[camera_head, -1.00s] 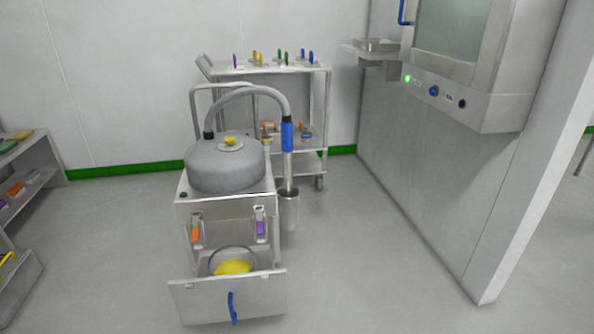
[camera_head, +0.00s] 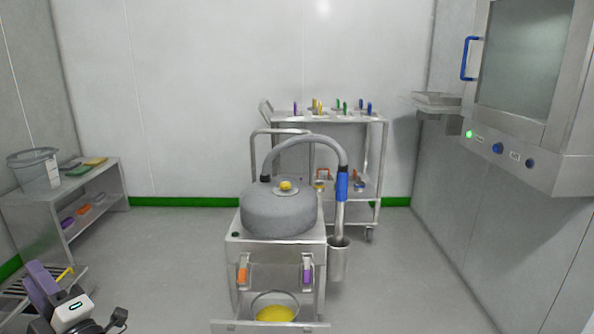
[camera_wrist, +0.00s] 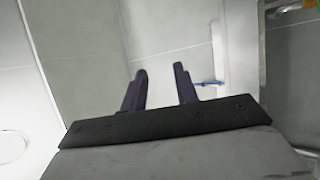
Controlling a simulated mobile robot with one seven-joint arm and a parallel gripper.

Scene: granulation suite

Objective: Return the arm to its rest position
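My gripper shows in the wrist view (camera_wrist: 160,72) with its two dark fingers apart. In the head view, part of my arm, purple, white and dark, shows at the lower left corner. It is beside the low metal rack and well to the left of the machine.
A grey-domed vacuum machine (camera_head: 278,212) with a hose stands at the centre, its front drawer (camera_head: 270,327) pulled out. A trolley (camera_head: 335,120) stands behind it. A shelf (camera_head: 100,185) with a bucket (camera_head: 38,170) is at the left, a wall cabinet (camera_head: 540,150) at the right. Floor right of the machine is clear.

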